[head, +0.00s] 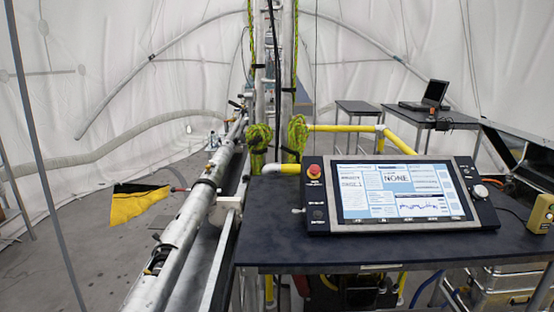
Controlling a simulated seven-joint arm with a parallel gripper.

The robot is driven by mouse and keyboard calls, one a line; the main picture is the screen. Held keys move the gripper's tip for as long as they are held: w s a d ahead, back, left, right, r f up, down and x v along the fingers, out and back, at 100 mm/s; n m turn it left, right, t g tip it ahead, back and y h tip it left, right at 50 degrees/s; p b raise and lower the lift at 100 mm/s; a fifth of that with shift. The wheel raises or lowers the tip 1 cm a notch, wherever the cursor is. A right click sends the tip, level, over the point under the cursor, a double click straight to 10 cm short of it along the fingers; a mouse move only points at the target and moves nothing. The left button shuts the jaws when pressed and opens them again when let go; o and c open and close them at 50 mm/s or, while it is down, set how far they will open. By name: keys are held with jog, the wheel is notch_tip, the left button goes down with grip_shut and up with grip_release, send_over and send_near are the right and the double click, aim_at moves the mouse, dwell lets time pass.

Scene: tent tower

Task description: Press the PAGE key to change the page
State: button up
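A control panel (327,219) with a lit screen (400,191) stands tilted back on a dark table in the head view. The screen shows white and blue fields, a large word "NONE" and a blue line graph. A dark strip with small labels (400,219) runs along the screen's lower edge. The labels are too small to read, so I cannot tell which one is PAGE. A red mushroom button (314,170) is at the panel's upper left, and a knob (480,191) is on its right side. My gripper is not in view.
The dark table (285,245) is clear in front of the panel. A yellow box (541,214) stands at its right end. A long metal pipe (190,225) and a yellow-black flag (138,204) are left. Yellow rails (345,128) and a laptop (434,95) are behind.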

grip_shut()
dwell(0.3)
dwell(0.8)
